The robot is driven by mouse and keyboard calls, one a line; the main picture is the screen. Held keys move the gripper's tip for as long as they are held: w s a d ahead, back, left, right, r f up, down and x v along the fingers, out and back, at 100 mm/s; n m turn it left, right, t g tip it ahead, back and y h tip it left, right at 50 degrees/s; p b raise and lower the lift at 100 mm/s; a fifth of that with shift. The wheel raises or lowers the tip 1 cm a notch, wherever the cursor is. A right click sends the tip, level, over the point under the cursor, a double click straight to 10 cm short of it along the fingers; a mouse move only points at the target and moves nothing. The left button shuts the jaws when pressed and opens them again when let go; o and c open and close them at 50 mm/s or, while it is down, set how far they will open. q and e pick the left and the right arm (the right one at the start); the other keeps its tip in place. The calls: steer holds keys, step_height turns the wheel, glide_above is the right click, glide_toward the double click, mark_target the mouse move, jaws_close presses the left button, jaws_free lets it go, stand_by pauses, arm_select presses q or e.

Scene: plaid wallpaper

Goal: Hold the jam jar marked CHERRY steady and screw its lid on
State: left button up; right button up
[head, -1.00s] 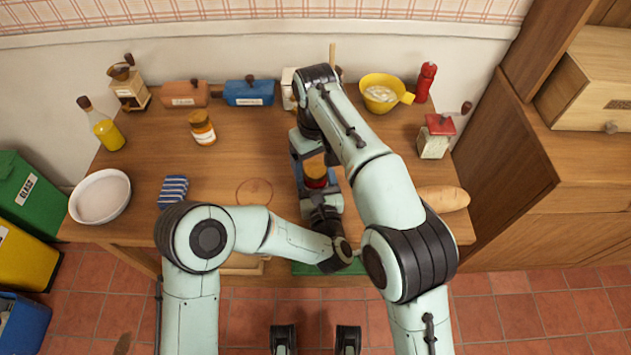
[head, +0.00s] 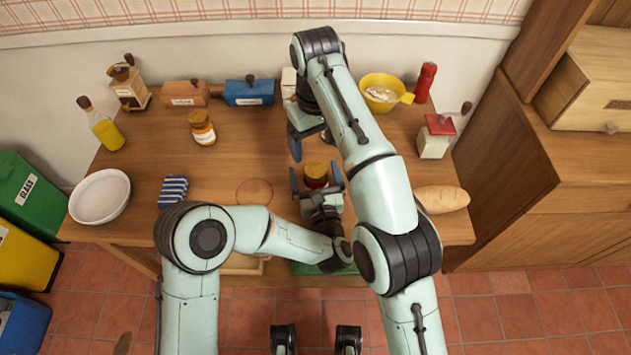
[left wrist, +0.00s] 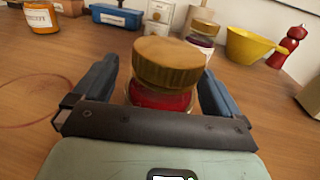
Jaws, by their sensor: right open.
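A jam jar with red contents (left wrist: 160,98) stands upright on the table, a gold lid (left wrist: 165,62) on its top. No label is readable on its visible side. In the head view the jar's lid (head: 316,169) is uncovered. My left gripper (head: 316,182) is open around the jar, one finger on each side with gaps between; its fingers also flank the jar in the left wrist view (left wrist: 158,95). My right gripper (head: 311,143) is open and empty, just behind the jar and apart from it.
A second gold-lidded jar with dark contents (left wrist: 202,40) stands behind. The table left of the jar is fairly clear.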

arm_select(q)
steer(key=s+d, duration=0.1)
steer(key=s, duration=0.3)
steer(key=s+b, duration=0.1)
steer(key=s, duration=0.3)
steer(key=s+d+b, duration=0.1)
steer(key=s, duration=0.4)
steer(key=shift+s+d, duration=0.1)
steer(key=shift+d, duration=0.2)
arm_select(e)
step_height(320, 180, down, 2)
steer(key=shift+f, duration=0.15)
